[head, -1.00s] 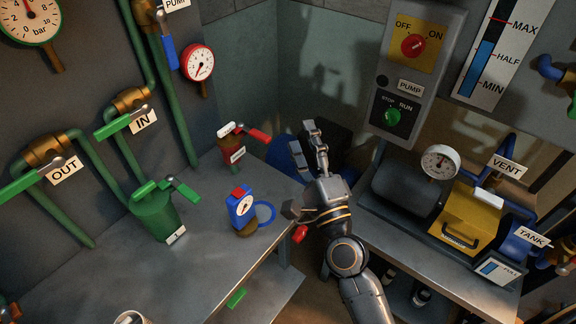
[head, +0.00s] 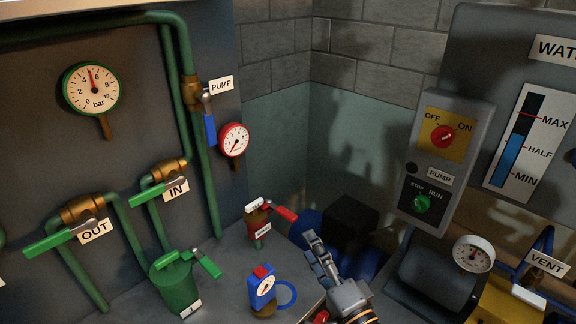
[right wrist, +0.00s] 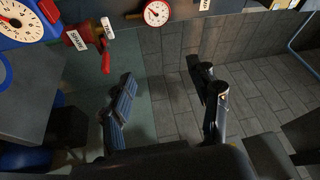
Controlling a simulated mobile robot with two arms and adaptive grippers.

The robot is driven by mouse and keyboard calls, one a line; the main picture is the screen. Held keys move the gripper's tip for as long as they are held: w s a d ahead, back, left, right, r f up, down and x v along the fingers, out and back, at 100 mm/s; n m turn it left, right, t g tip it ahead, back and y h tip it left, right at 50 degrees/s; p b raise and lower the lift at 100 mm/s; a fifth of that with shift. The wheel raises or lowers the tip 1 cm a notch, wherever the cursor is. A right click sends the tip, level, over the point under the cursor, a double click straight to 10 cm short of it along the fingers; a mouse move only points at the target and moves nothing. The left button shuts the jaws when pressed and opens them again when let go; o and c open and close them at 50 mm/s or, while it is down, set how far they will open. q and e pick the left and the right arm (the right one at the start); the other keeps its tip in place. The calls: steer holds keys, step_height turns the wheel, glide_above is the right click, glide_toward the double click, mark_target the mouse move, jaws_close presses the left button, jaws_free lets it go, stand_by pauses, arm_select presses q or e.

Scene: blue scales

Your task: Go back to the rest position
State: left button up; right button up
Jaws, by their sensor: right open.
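My right gripper (head: 318,254) shows at the lower middle of the head view, in front of the dark corner between the bench and the pump unit. In the right wrist view its two fingers (right wrist: 166,108) stand wide apart with nothing between them. It touches nothing that I can see. My left gripper is not in view.
A blue gauge device (head: 263,289), a red valve (head: 257,222) and a green canister (head: 175,286) stand on the grey bench left of my gripper. The pump switch box (head: 446,165) is on the right. A gauge (head: 474,254) and yellow unit (head: 497,303) sit below it.

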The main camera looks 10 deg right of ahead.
steer(key=s+f+n+g+h, duration=0.1)
steer(key=s+f+n+g, duration=0.75)
steer(key=f, duration=0.45)
steer(key=s+d+f+n+g+h, duration=0.3)
steer(key=s+d+f, duration=0.1)
steer(key=s+d, duration=0.25)
steer(key=s+d+f+n+g+h, duration=0.25)
steer(key=s+d+f+g, duration=0.2)
steer(key=s, duration=0.25)
step_height(320, 180, down, 25)
steer(key=s, duration=0.1)
steer(key=s+d+f+g, duration=0.1)
steer(key=s+d+f, duration=0.2)
steer(key=s+f, duration=1.3)
steer(key=shift+s+f, duration=0.4)
steer(key=shift+s, duration=0.25)
steer(key=shift+d+h, duration=0.1)
steer(key=shift+h, duration=0.15)
